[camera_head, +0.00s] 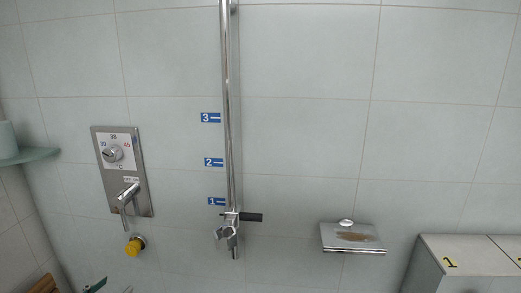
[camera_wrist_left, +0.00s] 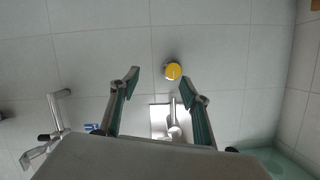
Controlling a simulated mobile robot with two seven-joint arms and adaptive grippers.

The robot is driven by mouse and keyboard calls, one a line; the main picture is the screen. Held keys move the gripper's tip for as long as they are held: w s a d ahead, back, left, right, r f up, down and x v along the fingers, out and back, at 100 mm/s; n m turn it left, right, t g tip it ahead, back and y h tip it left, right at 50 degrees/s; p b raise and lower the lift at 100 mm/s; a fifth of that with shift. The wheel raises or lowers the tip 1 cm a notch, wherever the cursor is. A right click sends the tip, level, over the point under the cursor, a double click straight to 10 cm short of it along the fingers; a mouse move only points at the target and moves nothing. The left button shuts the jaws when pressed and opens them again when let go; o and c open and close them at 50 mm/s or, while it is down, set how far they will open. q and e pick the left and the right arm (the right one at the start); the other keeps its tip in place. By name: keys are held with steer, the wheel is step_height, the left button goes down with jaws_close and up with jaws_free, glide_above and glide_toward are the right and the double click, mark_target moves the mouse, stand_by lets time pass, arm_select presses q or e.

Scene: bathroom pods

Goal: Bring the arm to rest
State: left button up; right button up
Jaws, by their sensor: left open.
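My left gripper (camera_wrist_left: 160,77) is open in the left wrist view, with its two dark green-padded fingers spread and nothing between them. In the head view only its fingertips (camera_head: 110,288) show at the bottom left edge, below a yellow knob (camera_head: 133,247). The rest of that arm is out of the head view. In the left wrist view the yellow knob (camera_wrist_left: 172,71) appears beyond the fingers, near the right one, on the tiled wall. My right gripper is in neither view.
A steel shower panel (camera_head: 145,190) with a dial and lever is on the wall. A vertical rail (camera_head: 228,120) with a holder (camera_head: 228,236) stands right of it. A soap dish (camera_head: 353,240) and a grey cabinet (camera_head: 470,255) are further right. A glass shelf (camera_head: 28,156) is at left.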

arm_select(q)
steer(key=s+d+f+g, duration=0.2)
steer(key=s+d+f, duration=0.7)
steer(key=f, duration=0.3)
steer(key=s+d+f+g+h, duration=0.1)
steer(key=s+d+f+g, duration=0.1)
steer(key=s+d+f, duration=0.7)
step_height(320, 180, down, 5)
steer(key=shift+s+r+m, duration=0.2)
steer(key=shift+s+m, duration=0.1)
steer(key=shift+s, duration=0.4)
